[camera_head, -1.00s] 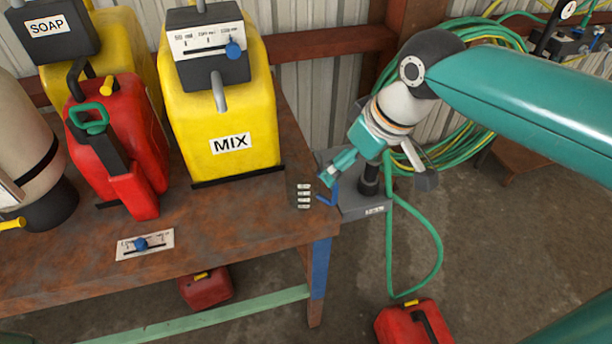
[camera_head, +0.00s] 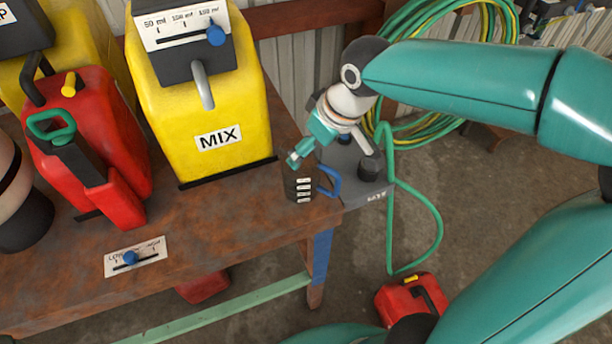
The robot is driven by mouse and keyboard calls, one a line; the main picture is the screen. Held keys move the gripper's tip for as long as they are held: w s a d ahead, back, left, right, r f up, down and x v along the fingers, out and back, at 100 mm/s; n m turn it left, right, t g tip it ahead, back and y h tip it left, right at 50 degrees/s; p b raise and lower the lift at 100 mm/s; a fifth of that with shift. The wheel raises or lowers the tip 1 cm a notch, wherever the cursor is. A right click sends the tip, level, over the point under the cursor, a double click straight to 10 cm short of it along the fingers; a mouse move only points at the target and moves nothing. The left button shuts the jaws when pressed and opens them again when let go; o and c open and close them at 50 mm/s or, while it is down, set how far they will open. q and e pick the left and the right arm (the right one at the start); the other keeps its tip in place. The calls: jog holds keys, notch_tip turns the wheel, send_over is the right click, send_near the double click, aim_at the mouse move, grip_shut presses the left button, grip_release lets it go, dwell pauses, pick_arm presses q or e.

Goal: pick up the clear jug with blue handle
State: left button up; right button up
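The jug (camera_head: 293,186) with the blue handle (camera_head: 331,181) stands upright at the right end of the rusty bench. Its body looks dark and see-through, with white marks on its side. The handle points right. My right gripper (camera_head: 294,159) comes down from the upper right, its tip at the jug's rim and covering part of the top. I cannot tell whether it touches the jug or how far its fingers are apart. My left gripper is not in view.
A yellow MIX dispenser (camera_head: 206,105) with a grey spout stands left of the jug. Red cans (camera_head: 92,140) stand farther left and on the floor (camera_head: 408,298). A grey plate (camera_head: 355,162) adjoins the bench's right end. A green hose (camera_head: 437,225) hangs right. The bench front is mostly clear.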

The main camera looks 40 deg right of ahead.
send_near(303, 164)
jog(key=shift+w+a+f, duration=0.1)
jog(key=shift+a+f, duration=0.4)
jog(key=shift+f, duration=0.25)
jog(key=shift+w+a+f, duration=0.1)
jog(key=shift+a+f, duration=0.35)
jog(key=shift+f, duration=0.25)
jog(key=shift+w+a+f, duration=0.1)
jog(key=shift+a+f, duration=0.4)
jog(key=shift+f, duration=0.25)
jog(key=c, duration=1.1)
jog(key=shift+o, duration=0.2)
jog(key=shift+r, duration=0.1)
